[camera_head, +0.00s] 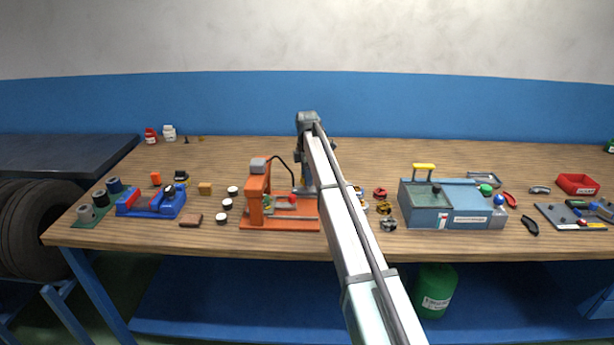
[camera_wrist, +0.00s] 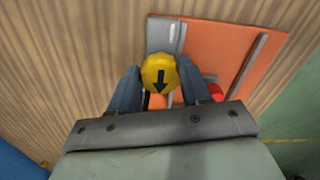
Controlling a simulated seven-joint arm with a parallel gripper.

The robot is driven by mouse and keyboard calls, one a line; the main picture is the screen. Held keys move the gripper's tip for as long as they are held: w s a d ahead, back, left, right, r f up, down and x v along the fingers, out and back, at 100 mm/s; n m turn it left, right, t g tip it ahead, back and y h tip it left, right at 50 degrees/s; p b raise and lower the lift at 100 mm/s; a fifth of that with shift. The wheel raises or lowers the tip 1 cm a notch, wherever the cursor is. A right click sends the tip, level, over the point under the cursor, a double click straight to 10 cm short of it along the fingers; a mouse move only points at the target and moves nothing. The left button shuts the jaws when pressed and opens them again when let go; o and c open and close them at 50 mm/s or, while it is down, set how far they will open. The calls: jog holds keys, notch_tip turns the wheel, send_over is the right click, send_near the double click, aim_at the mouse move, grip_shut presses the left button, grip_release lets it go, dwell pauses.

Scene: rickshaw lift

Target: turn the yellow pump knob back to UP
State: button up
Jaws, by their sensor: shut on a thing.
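The yellow pump knob (camera_wrist: 160,64) is round, with a black arrow on its face that points toward the bottom of the wrist picture. My gripper (camera_wrist: 160,76) has one blue-grey finger on each side of the knob and is shut on it. An orange press (camera_head: 257,196) stands on the bench, and its orange base (camera_wrist: 222,52) lies just beyond the knob in the wrist view. In the head view my arm comes down at the right side of the press. I cannot make out the knob there, and no UP lettering is readable.
A red part (camera_wrist: 216,92) sits close to the right finger. A blue-grey unit with a yellow handle (camera_head: 424,167) stands to the right of my arm. A blue vise (camera_head: 150,202) and several white-topped pucks are on the left.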

dwell(0.4)
jog(key=o, duration=1.1)
jog(key=shift+c, duration=0.2)
jog(key=shift+r, duration=0.1)
notch_tip(320, 180, up, 14)
jog(key=shift+f, duration=0.2)
